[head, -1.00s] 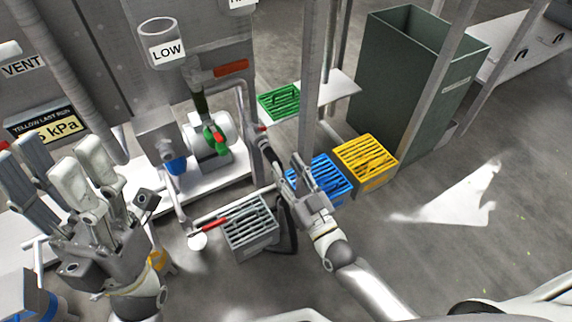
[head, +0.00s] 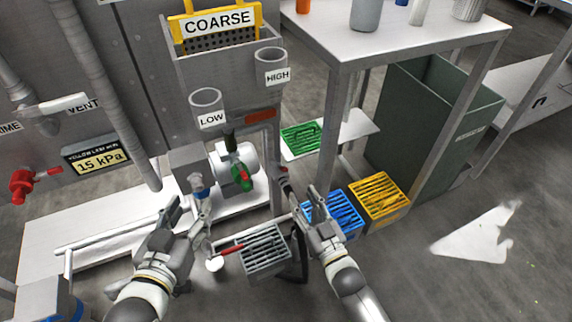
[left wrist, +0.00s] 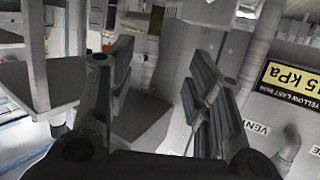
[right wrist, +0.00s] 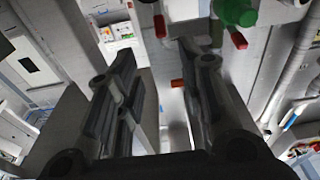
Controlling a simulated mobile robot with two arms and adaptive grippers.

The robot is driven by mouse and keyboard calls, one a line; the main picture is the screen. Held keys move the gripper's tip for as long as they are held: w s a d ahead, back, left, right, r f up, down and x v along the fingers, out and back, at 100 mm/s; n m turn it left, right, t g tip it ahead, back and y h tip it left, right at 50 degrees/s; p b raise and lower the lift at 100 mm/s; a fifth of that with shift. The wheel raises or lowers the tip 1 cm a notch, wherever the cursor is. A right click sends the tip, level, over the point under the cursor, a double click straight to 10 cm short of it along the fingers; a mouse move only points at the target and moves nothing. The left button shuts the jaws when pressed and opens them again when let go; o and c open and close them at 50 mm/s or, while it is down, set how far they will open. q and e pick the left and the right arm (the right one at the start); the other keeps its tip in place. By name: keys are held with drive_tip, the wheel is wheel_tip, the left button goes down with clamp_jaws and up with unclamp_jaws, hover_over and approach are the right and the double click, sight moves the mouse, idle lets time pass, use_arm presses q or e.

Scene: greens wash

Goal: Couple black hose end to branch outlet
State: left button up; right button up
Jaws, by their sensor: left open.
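A short black hose end (head: 288,187) lies at the lower end of the grey branch outlet pipe (head: 271,150); a small red part shows at the joint. I cannot tell whether they are coupled. My right gripper (head: 316,205) is right beside the hose end. More black hose (head: 299,262) hangs below this gripper, partly hidden. My left gripper (head: 187,207) is open and empty, pointing up in front of the pump (head: 236,165).
Grey (head: 263,262), blue (head: 341,228), yellow (head: 396,211) and green (head: 290,149) crates stand around the right gripper. A red-handled valve (head: 228,249) is between the arms. A steel table (head: 420,43) and a dark bin (head: 417,140) stand at right. Floor at the right is clear.

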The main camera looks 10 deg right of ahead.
sight(286, 169)
use_arm(q)
drive_tip(key=s+a+f+g+y+p, duration=0.25)
drive_tip(key=s+f+g, duration=0.25)
drive_tip(key=s, duration=0.3)
drive_tip(key=s+a+f+g+y+p, duration=0.1)
drive_tip(key=s+a+f+g+p, duration=0.15)
drive_tip(key=s+f+g, duration=0.45)
use_arm(e)
drive_tip(key=shift+g, duration=0.6)
drive_tip(key=b+x, duration=0.2)
drive_tip(key=x, duration=0.3)
drive_tip(key=shift+w+a, duration=0.1)
drive_tip(key=shift+a, duration=0.05)
drive_tip(key=b+x, duration=0.1)
drive_tip(key=x, duration=0.3)
drive_tip(key=shift+w, duration=0.4)
use_arm(q)
drive_tip(key=w+d+r+t+h, duration=0.2)
drive_tip(key=w+r+t, duration=0.5)
drive_tip(key=w, duration=0.4)
drive_tip(key=shift+w+d+r+t, duration=0.15)
drive_tip(key=shift+d+r+t, duration=0.05)
drive_tip(key=shift+d+t, duration=0.5)
use_arm(e)
drive_tip(key=shift+w+a, duration=0.2)
drive_tip(key=shift+w, duration=0.15)
use_arm(q)
drive_tip(key=shift+h, duration=0.25)
use_arm(e)
clamp_jaws()
